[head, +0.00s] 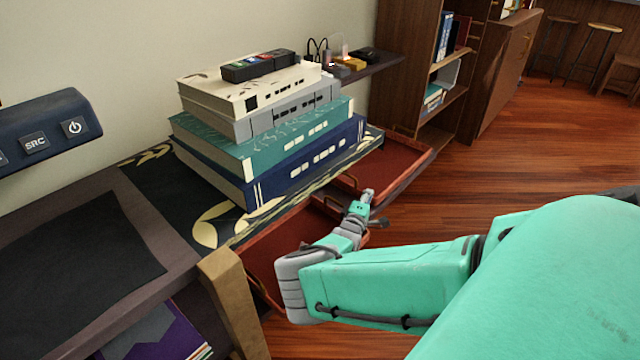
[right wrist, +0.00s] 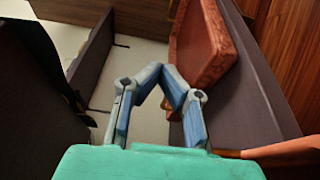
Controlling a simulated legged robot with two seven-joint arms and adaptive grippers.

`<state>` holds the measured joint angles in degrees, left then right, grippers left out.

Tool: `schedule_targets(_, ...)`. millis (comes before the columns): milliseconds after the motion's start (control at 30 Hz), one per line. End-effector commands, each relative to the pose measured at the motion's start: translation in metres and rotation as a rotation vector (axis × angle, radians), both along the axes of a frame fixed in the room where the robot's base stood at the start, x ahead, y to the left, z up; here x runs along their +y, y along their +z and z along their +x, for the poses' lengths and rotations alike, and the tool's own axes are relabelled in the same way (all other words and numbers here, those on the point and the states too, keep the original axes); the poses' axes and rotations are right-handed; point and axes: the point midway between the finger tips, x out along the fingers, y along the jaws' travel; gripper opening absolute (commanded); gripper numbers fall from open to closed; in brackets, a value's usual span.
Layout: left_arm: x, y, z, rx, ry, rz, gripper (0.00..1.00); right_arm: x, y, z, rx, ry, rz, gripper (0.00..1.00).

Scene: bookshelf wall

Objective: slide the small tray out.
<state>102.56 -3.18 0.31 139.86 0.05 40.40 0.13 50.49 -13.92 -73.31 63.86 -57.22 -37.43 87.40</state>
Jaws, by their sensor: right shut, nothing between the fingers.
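Two red-brown trays show beneath the book-laden board in the head view. One tray (head: 405,157) sticks out at the far right, and another tray (head: 262,255) lies nearer; I cannot tell which is the small tray. My right gripper (head: 369,193) is shut and empty, beside the gap between them. In the right wrist view its fingertips (right wrist: 160,70) meet, and a red-brown tray (right wrist: 203,45) lies just beyond and right of them. I cannot tell whether they touch it. The board and books hide the back of the trays. My left gripper is not in view.
A stack of thick books (head: 265,135) with a dark remote (head: 258,66) on top stands on the patterned board (head: 150,180). A tan wooden post (head: 232,300) stands near the front left. A bookcase (head: 410,60) is at the back. The wooden floor (head: 510,150) is open at right.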

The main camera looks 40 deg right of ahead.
Motion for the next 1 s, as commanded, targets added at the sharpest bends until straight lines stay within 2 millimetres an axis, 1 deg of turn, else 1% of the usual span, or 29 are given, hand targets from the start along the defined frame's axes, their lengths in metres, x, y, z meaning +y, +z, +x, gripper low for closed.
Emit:
schedule_targets(33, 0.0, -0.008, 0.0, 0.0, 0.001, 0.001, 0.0, 0.008, -0.002, 0.011, -0.006, 0.001, 0.003, 0.0)
schedule_targets(400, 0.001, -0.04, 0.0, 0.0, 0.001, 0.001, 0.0, 0.052, -0.007, 0.076, -0.005, -0.001, 0.011, 0.0)
schedule_targets(733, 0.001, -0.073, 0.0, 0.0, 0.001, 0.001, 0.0, 0.097, -0.004, 0.135, -0.006, -0.001, 0.006, 0.0)
schedule_targets(800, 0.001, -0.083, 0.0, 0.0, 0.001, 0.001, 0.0, 0.093, -0.025, 0.13, 0.002, -0.004, 0.005, 0.0)
schedule_targets(900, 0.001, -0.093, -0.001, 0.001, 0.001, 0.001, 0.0, 0.092, -0.044, 0.13, 0.001, -0.004, 0.005, 0.0)
schedule_targets(1000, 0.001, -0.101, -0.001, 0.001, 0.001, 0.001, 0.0, 0.092, -0.057, 0.13, 0.001, -0.003, 0.006, 0.0)
